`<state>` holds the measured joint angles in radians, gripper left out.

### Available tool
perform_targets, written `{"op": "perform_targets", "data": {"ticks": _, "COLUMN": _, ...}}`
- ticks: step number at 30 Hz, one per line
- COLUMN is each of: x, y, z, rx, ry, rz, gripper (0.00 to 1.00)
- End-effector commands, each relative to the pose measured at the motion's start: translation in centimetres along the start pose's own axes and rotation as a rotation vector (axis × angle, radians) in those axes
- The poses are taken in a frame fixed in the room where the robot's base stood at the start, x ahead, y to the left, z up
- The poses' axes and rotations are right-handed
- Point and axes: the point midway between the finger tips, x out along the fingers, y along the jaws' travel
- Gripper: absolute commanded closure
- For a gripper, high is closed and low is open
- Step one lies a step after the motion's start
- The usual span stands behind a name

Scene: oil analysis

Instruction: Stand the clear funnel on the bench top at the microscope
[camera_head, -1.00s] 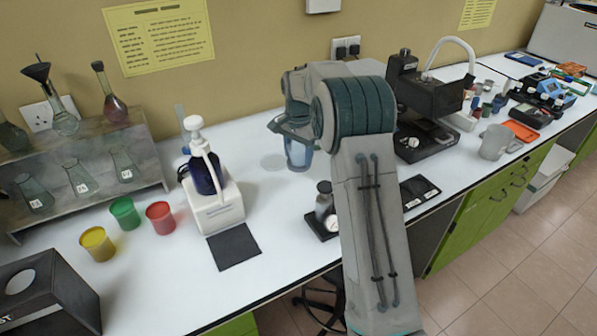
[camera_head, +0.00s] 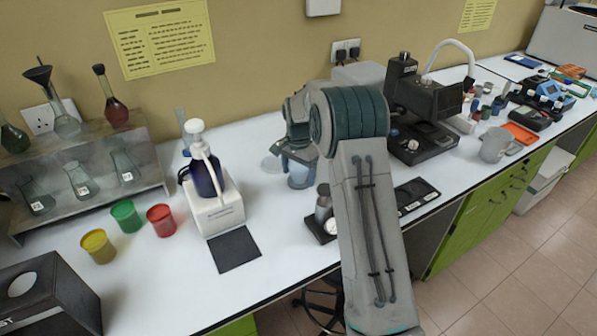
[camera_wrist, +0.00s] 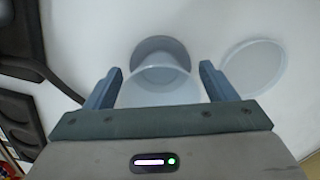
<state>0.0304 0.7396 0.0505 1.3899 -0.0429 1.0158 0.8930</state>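The clear funnel (camera_head: 302,176) is a translucent, bluish piece below my gripper (camera_head: 293,158) in the head view. In the wrist view, the funnel (camera_wrist: 160,88) sits between the two blue-grey fingers of my gripper (camera_wrist: 160,70), which appear closed on its sides. A darker round patch, perhaps its shadow, shows just beyond it. I cannot tell whether its lower end touches the white bench top (camera_head: 290,235). The black microscope (camera_head: 425,100) stands on the bench to the right of my arm.
A clear round dish (camera_head: 271,164) lies close to the funnel; it also shows in the wrist view (camera_wrist: 252,66). A dark bottle in a white stand (camera_head: 212,195) is on the left. A small weight-like instrument (camera_head: 323,208) and dark tray (camera_head: 416,194) are near the front edge.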

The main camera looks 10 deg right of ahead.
Motion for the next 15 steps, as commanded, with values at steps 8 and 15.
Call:
{"op": "perform_targets", "data": {"ticks": 8, "x": -0.3, "y": 0.0, "z": 0.0, "rx": 0.0, "ry": 0.0, "rz": 0.0, "gripper": 0.22}}
{"op": "perform_targets", "data": {"ticks": 15, "x": -3.8, "y": -0.1, "z": -0.1, "rx": 0.0, "ry": 0.004, "rz": -0.004, "gripper": 0.22}}
